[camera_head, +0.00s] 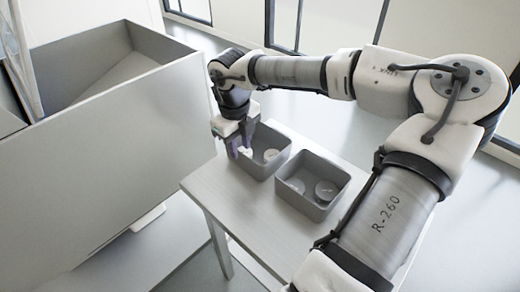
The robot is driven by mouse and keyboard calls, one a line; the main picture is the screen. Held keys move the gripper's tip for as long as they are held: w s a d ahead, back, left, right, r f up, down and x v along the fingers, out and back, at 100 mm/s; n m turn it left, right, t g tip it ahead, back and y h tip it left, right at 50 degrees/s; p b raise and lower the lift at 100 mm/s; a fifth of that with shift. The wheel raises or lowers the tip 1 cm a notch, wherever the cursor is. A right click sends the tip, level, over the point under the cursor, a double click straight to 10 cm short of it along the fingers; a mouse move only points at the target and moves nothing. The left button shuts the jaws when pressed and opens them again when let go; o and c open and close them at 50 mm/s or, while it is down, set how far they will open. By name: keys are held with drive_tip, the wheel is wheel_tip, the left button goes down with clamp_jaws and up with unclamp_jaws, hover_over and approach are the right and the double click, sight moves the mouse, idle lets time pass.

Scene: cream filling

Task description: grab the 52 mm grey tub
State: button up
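Two open grey bins stand side by side on a pale table. The left bin (284,158) holds a small pale round item (271,155). The right bin (318,208) holds pale round tubs or lids (325,190), with another on its left side (296,185). I cannot tell which of these is the 52 mm grey tub.
The pale table (237,207) is bare at its front left. A large grey box-like unit (110,150) with a raised wall stands close to the left of the table. My arm reaches over from the right, above the bins.

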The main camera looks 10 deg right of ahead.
sight(244, 170)
drive_tip(key=shift+w+d+f+p, duration=0.15)
drive_tip(key=shift+f+p, duration=0.25)
drive_tip(key=shift+f, duration=1.25)
drive_tip(key=shift+w+d+f+p, duration=0.1)
drive_tip(key=shift+f+p, duration=0.25)
drive_tip(key=shift+f, duration=1.25)
clamp_jaws()
